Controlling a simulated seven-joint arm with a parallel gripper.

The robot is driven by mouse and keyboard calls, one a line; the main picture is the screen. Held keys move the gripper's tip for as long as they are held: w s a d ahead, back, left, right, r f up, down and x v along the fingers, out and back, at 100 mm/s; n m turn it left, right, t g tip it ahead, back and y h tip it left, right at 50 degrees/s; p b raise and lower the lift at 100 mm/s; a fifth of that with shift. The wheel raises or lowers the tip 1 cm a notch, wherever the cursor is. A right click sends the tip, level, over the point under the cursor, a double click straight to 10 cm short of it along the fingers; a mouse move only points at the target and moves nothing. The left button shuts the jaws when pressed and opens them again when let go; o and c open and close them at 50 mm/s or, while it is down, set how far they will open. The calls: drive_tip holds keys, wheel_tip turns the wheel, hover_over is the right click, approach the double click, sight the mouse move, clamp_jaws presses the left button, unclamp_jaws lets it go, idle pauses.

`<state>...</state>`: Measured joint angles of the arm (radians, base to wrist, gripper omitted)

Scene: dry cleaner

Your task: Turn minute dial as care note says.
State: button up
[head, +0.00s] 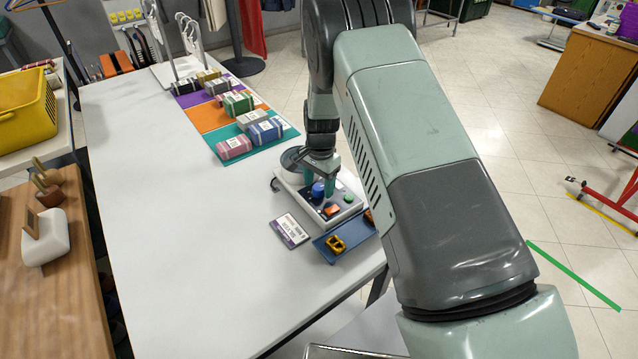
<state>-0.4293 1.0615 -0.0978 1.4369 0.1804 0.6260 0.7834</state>
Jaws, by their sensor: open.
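A light control box (292,187) stands near the right edge of the white table, with a round blue dial (318,190) on its top. A green knob (348,198) and an orange switch (332,210) sit beside the dial. My gripper (324,186) points down over the box, its open fingers at the blue dial; I cannot tell whether they touch it. The dial's marks are too small to read. A white and purple care note (290,231) lies flat on the table in front of the box; its print is too small to read surely.
A blue tray (326,254) with a yellow item (336,244) lies right of the note. Several wrapped bundles lie on purple, orange and teal mats (223,150) farther back. The table's left and front (180,240) are clear. My arm hides the table's right edge behind the box.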

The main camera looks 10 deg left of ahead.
drive_tip(key=shift+f, duration=0.2)
drive_tip(key=c, duration=1)
drive_tip(key=shift+c, duration=0.2)
drive_tip(key=shift+n, duration=0.4)
drive_tip(key=n, duration=0.3)
drive_tip(key=shift+n, duration=0.4)
drive_tip(key=n, duration=0.5)
drive_tip(key=shift+w, duration=0.1)
